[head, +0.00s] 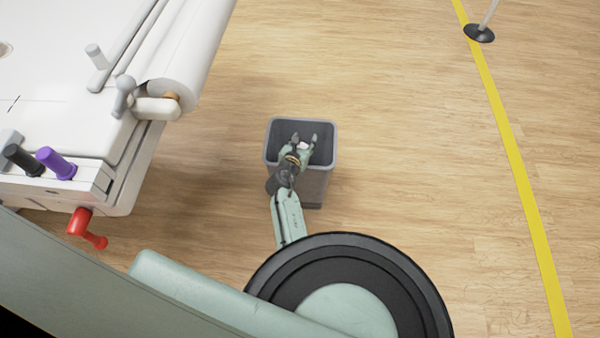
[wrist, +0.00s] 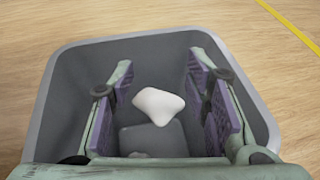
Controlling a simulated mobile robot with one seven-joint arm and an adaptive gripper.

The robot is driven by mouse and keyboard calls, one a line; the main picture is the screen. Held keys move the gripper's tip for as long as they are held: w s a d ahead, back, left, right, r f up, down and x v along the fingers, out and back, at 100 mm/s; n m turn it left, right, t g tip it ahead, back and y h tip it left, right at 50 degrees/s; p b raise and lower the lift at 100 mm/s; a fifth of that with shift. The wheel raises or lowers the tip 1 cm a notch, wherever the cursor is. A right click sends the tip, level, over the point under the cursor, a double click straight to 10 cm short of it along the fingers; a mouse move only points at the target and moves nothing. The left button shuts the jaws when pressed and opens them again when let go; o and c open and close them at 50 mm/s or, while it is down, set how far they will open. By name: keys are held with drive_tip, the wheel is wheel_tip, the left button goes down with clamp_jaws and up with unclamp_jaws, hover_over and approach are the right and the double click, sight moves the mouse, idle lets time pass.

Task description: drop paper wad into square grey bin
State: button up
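The square grey bin (head: 318,185) stands on the wooden floor, and its rim (wrist: 62,85) frames most of the wrist view. My gripper (head: 304,142) is over the bin's opening, pointing into it. In the wrist view my gripper (wrist: 165,95) has its purple-padded fingers wide apart. The white paper wad (wrist: 158,105) shows between the fingers against the bin's dark inside, with no clear grip on it. I cannot tell whether it is in the air or lying in the bin. In the head view the wad (head: 302,146) is a small pale spot between the fingertips.
A white machine (head: 60,110) with a paper roll (head: 185,60), purple and black knobs and a red handle (head: 85,228) stands at the left. A post base (head: 479,33) stands by the yellow floor line (head: 510,140). The floor right of the bin is clear.

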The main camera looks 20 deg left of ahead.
drive_tip(key=o, duration=0.4)
drive_tip(key=shift+c, duration=0.2)
drive_tip(key=v, duration=1.2)
